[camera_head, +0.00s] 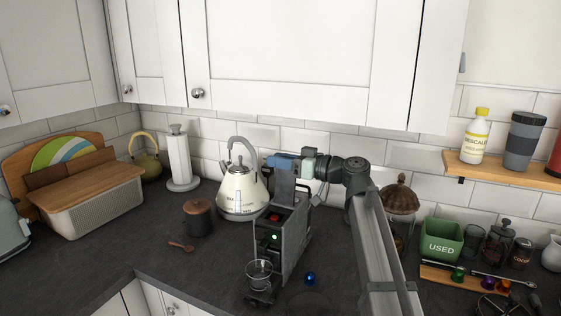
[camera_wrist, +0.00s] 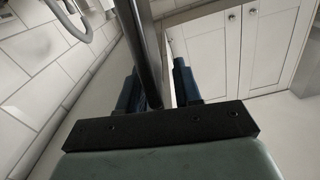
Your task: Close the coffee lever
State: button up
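The coffee machine (camera_head: 294,243) is a narrow grey box with a lit green button, standing on the dark worktop. Its grey lever (camera_head: 284,184) stands up from the top. My gripper (camera_head: 279,161) is at the upper end of the lever, its blue fingers pointing left. In the wrist view the two blue fingers (camera_wrist: 160,88) are apart. A dark metal bar (camera_wrist: 147,50), apparently part of the lever, runs between them, close to the left finger with a gap to the right one. Whether it touches the left finger is unclear.
A glass cup (camera_head: 260,271) stands at the machine's front, and a blue capsule (camera_head: 310,278) lies to its right. A cream kettle (camera_head: 242,192) is close behind left. A copper-lidded canister (camera_head: 198,219) and French press (camera_head: 398,207) stand further out.

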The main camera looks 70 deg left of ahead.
grip_shut()
dwell(0.4)
jog(key=shift+d, duration=0.1)
